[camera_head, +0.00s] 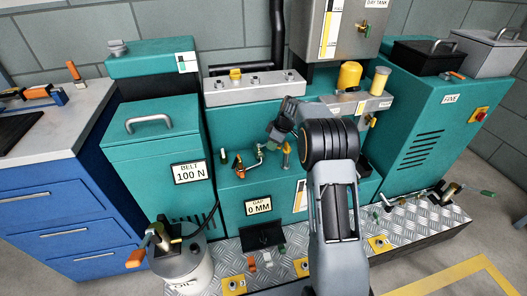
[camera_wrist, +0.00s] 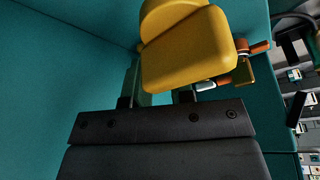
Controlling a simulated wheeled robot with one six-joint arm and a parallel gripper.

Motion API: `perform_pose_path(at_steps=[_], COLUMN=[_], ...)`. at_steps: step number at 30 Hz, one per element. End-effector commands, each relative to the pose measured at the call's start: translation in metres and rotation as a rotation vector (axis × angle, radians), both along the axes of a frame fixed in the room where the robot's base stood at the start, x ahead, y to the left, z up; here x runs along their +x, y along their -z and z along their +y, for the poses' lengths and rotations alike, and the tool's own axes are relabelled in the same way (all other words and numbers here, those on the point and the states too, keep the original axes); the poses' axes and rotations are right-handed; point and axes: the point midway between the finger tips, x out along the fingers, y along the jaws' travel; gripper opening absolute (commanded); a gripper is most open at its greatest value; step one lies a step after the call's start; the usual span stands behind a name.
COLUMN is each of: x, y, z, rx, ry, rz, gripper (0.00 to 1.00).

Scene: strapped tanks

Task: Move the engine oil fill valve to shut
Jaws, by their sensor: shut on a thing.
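My gripper (camera_head: 277,143) is at the front of the teal engine block, beside small valves and pipework (camera_head: 252,160). I cannot read a label that names the engine oil fill valve. In the wrist view, my gripper's fingers (camera_wrist: 160,97) are shut on a narrow greenish piece (camera_wrist: 149,98), apparently a valve handle. A rounded yellow block (camera_wrist: 185,50) overlaps the fingertips and hides most of the grip. To its right are orange-tipped levers (camera_wrist: 259,48) with pale collars. How far the held handle is turned cannot be told.
A teal box labelled BELT (camera_head: 150,140) is left of the engine, a teal cabinet (camera_head: 425,120) right. A grey day tank (camera_head: 335,35) hangs above. Treadplate (camera_head: 330,240) lies below.

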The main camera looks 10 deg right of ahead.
Motion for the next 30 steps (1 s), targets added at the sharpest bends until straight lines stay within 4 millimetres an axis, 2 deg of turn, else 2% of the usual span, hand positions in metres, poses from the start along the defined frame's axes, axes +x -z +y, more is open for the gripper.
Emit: perform_pose_path(at_steps=[9,19,30], x=[0.001,0.016,0.018], y=[-0.001,-0.002,0.000], z=[0.000,-0.007,-0.007], rx=[0.001,0.001,0.001], ry=[-0.017,-0.279,-0.323], rz=[-0.002,-0.001,-0.003], gripper=[0.00,0.00,0.00])
